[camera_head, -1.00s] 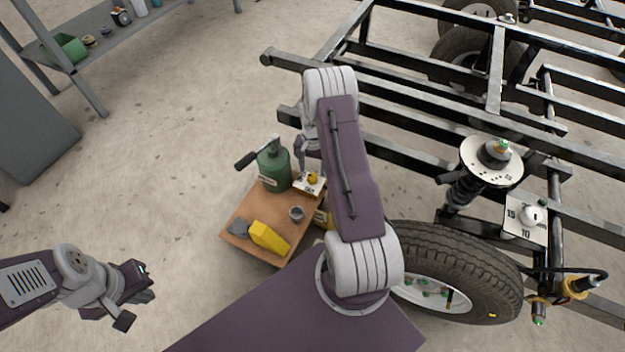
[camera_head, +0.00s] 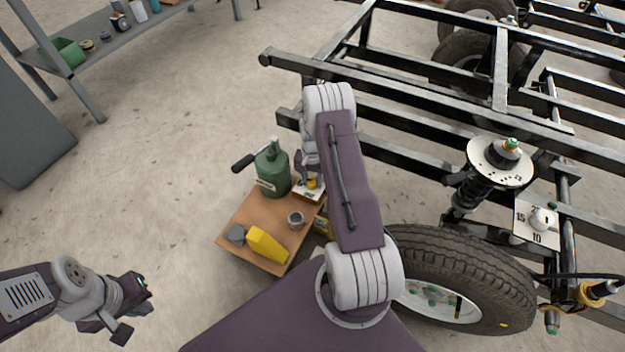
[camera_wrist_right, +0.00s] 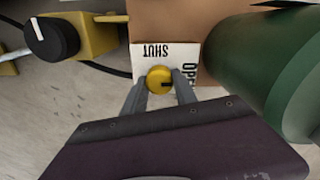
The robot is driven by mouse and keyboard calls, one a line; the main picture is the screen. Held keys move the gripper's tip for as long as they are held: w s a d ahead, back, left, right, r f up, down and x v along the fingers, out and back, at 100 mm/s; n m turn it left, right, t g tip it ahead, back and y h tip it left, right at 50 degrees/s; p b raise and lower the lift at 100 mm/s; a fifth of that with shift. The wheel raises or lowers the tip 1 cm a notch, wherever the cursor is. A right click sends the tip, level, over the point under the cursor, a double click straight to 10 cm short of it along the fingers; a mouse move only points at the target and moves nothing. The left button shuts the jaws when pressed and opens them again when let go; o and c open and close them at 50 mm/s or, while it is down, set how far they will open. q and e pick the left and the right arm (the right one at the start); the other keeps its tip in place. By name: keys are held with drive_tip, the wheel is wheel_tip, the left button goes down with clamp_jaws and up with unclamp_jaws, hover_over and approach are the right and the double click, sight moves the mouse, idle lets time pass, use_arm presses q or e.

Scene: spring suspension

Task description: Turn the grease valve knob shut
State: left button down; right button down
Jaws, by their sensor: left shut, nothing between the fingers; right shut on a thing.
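The yellow grease valve knob (camera_head: 311,184) sits on a white label plate (camera_head: 307,194) at the corner of the wooden table, next to the green grease canister (camera_head: 272,172). In the right wrist view the knob (camera_wrist_right: 158,78) stands between my right fingers, and the plate (camera_wrist_right: 150,52) reads SHUT at the top and OPEN at the right. A dark mark on the knob faces the right, the OPEN side. My right gripper (camera_wrist_right: 159,88) is shut on the knob. My left gripper (camera_head: 138,306) is shut and empty at the lower left, far from the valve.
The wooden table top (camera_head: 240,218) also bears a yellow block (camera_head: 267,245), a grey cup (camera_head: 295,220) and a dark grey lump. A black-knobbed yellow device (camera_wrist_right: 52,38) is beside the table. The tyre (camera_head: 465,265) and black frame stand to the right.

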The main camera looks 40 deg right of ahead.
drive_tip(key=n+p, duration=0.3)
drive_tip(key=shift+a+r+n+p, duration=0.1)
drive_tip(key=shift+r+n+p, duration=0.2)
drive_tip(key=shift+p, duration=0.1)
drive_tip(key=n+p, duration=0.2)
drive_tip(key=shift+f+n, duration=0.1)
drive_tip(key=shift+n, duration=0.2)
drive_tip(key=n+p, duration=0.1)
drive_tip(key=n, duration=0.2)
drive_tip(key=shift+f+n+p, duration=0.1)
drive_tip(key=shift+n+p, duration=0.25)
drive_tip(key=shift+n, duration=0.05)
drive_tip(key=n+p, duration=0.1)
drive_tip(key=n, duration=0.2)
drive_tip(key=shift+a, duration=0.1)
drive_tip(key=shift+f+n+p, duration=0.1)
drive_tip(key=shift+n+p, duration=0.45)
drive_tip(key=shift+n, duration=1.95)
drive_tip(key=c, duration=1)
unclamp_jaws()
drive_tip(key=shift+o, duration=0.2)
